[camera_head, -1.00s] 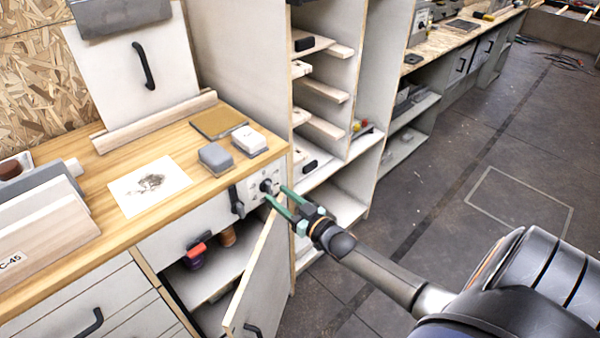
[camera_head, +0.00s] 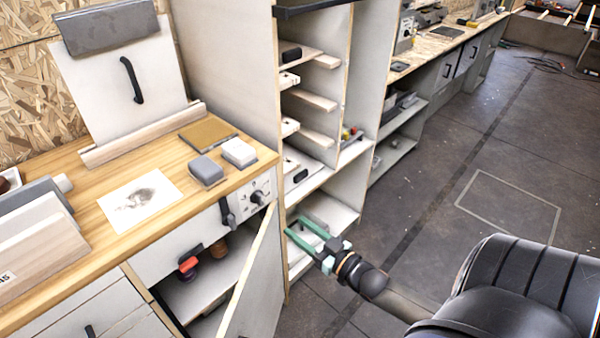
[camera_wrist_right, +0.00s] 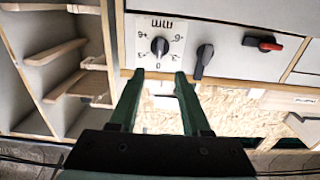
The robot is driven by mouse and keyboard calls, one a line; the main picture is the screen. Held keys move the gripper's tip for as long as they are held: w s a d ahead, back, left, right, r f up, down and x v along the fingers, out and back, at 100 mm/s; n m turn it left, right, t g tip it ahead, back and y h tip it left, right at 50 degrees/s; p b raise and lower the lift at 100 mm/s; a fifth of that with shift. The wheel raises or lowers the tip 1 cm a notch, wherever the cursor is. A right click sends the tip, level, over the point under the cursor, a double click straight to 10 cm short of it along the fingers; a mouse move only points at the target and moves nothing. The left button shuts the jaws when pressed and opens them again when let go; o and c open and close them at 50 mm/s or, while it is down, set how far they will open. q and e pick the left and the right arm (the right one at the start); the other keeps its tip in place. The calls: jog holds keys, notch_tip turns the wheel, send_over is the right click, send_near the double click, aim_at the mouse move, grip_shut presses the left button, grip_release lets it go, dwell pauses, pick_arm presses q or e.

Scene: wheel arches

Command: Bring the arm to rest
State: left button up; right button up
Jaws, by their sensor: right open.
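My right gripper (camera_head: 306,232) is open and empty, with green fingers, in front of the tall shelf unit and to the right of the open cabinet door (camera_head: 252,282). In the right wrist view its two fingertips (camera_wrist_right: 158,75) are apart below a white dial panel with a black rotary knob (camera_wrist_right: 160,46). The panel and its knob also show in the head view (camera_head: 258,197), apart from the gripper. My left gripper is not in the head view.
The cabinet door stands open beside the gripper. The wooden worktop (camera_head: 95,235) holds a grey block (camera_head: 206,170), a white block (camera_head: 239,152) and a printed sheet (camera_head: 140,200). Dark floor (camera_head: 430,240) is free to the right.

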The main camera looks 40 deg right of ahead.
jog(key=s+a+f+g+p, duration=0.2)
jog(key=s+a+f+g, duration=0.2)
jog(key=s+a, duration=0.3)
jog(key=s+a+f+n+g+y+p, duration=0.1)
jog(key=s+a+f+g+p, duration=0.1)
jog(key=s+a+f+g, duration=0.2)
jog(key=s+a+g, duration=0.1)
jog(key=s+a, duration=0.2)
jog(key=a, duration=0.4)
jog(key=shift+s+a+p, duration=0.15)
jog(key=shift+a+p, duration=0.05)
jog(key=shift+p, duration=0.1)
jog(key=shift+f, duration=0.1)
